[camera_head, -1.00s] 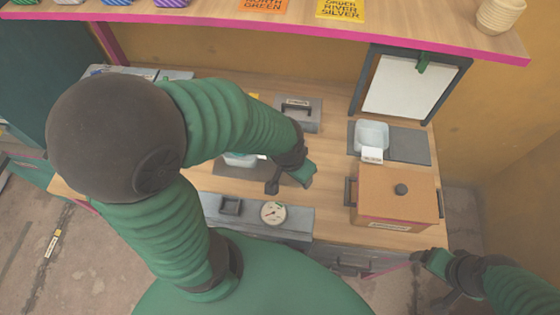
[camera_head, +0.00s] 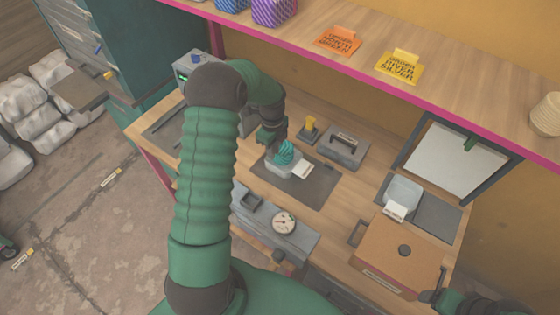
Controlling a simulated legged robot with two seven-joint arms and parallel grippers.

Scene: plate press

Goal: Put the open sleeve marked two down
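I cannot make out a sleeve marked two. My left gripper (camera_head: 272,137) is over the worktop, just behind and above a teal ridged thing (camera_head: 285,155). That thing stands in a clear tub with a white label (camera_head: 301,170), on a dark mat (camera_head: 316,188). Whether the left fingers touch the teal thing, and whether they are open or shut, cannot be told. My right gripper (camera_head: 432,298) is low at the right, near the brown lidded box (camera_head: 400,248); its fingers are too small and dark to read.
A grey block with a handle (camera_head: 343,147) and a small yellow-topped piece (camera_head: 309,127) stand behind the mat. A second clear tub (camera_head: 403,194) sits on the right mat. A dial gauge (camera_head: 284,222) is at the front. A pink-edged shelf (camera_head: 460,108) overhangs the back.

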